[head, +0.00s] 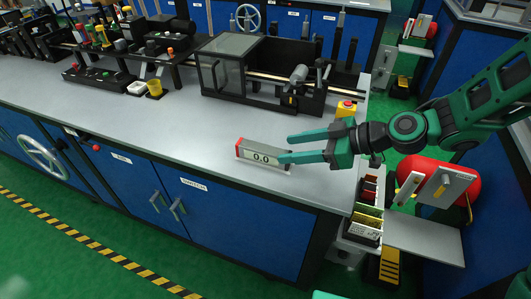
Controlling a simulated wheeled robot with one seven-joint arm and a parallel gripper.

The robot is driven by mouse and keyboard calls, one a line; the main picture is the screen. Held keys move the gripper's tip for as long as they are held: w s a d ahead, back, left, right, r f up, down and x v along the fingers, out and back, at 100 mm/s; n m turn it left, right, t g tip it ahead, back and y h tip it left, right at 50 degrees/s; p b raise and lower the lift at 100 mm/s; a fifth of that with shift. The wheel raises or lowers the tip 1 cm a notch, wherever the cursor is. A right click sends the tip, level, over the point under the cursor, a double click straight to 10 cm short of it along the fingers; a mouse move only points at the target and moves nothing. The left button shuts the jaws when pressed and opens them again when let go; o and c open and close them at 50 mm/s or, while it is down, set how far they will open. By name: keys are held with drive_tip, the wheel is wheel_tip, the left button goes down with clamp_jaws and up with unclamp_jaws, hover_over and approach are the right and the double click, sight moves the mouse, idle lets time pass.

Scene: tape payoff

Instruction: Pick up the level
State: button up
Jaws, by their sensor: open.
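The level (255,152) is a small box-shaped device with a pale display reading 0.0 and a red left end. It lies on the grey bench top (190,130) near the front edge. My gripper (285,148) comes in from the right with its two green fingers spread apart. The fingertips are at the level's right part in the picture, one above it and one by its right front. I cannot tell whether either finger touches it. The right end of the level is partly hidden by the near finger.
A black machine with a clear cover (230,65) stands behind the level. A yellow box with a red button (346,108) sits by my wrist at the bench's right edge. A yellow cup (155,89) stands farther left. The bench left of the level is clear.

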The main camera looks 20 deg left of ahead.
sight(271, 150)
drive_tip(key=x, duration=0.9)
drive_tip(key=shift+w+a+f, duration=0.1)
drive_tip(key=shift+w+a, duration=0.15)
drive_tip(key=shift+a, duration=0.05)
clamp_jaws()
